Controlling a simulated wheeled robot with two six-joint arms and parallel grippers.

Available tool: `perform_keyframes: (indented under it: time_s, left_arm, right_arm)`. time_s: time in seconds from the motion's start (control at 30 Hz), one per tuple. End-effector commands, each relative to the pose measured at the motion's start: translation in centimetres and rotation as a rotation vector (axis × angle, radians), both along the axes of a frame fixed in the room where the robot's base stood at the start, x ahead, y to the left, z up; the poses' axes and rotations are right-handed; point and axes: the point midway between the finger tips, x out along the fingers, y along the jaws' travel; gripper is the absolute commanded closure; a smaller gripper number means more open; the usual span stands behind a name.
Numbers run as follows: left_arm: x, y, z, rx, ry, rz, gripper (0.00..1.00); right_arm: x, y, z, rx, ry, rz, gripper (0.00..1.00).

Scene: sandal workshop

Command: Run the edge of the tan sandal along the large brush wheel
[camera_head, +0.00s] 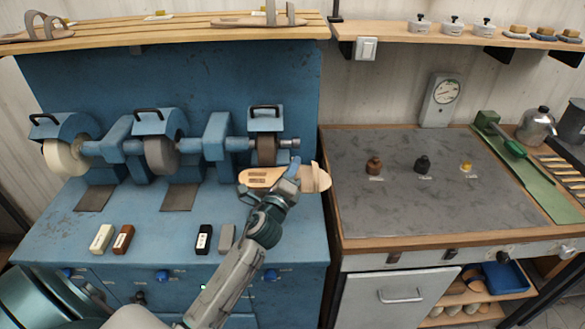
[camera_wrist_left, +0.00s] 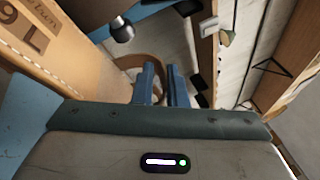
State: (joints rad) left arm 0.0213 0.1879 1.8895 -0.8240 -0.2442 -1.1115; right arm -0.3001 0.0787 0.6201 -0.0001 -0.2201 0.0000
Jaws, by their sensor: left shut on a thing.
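The tan sandal (camera_head: 262,177) is in my left gripper (camera_head: 289,184), held in the air in front of the rightmost wheel. Its sole shows printed marks, also in the left wrist view (camera_wrist_left: 62,48). The blue fingers (camera_wrist_left: 162,84) are close together and shut on it; the exact grip spot is partly hidden. Three wheels sit on the blue machine: a cream one (camera_head: 66,158) at left, a wide grey-brown one (camera_head: 161,156) in the middle and a narrower dark brown one (camera_head: 266,151) at right. I cannot tell whether the sandal touches the right wheel. My right gripper is out of view.
Several small blocks (camera_head: 123,239) lie along the front of the blue bench (camera_head: 160,217). A wooden shelf (camera_head: 130,37) with sandals hangs above. To the right, a grey-topped table (camera_head: 400,205) holds three small knobbed items (camera_head: 422,164).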

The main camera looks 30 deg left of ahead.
Motion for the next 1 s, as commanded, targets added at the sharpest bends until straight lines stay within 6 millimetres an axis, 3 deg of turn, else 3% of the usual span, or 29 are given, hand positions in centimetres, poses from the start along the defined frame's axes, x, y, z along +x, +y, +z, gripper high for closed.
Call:
perform_keyframes:
  time_s: [1.0]
  left_arm:
    - [-1.0,1.2,0.1,0.002,-0.001,-0.001,1.0]
  right_arm:
    - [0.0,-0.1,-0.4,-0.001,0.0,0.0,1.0]
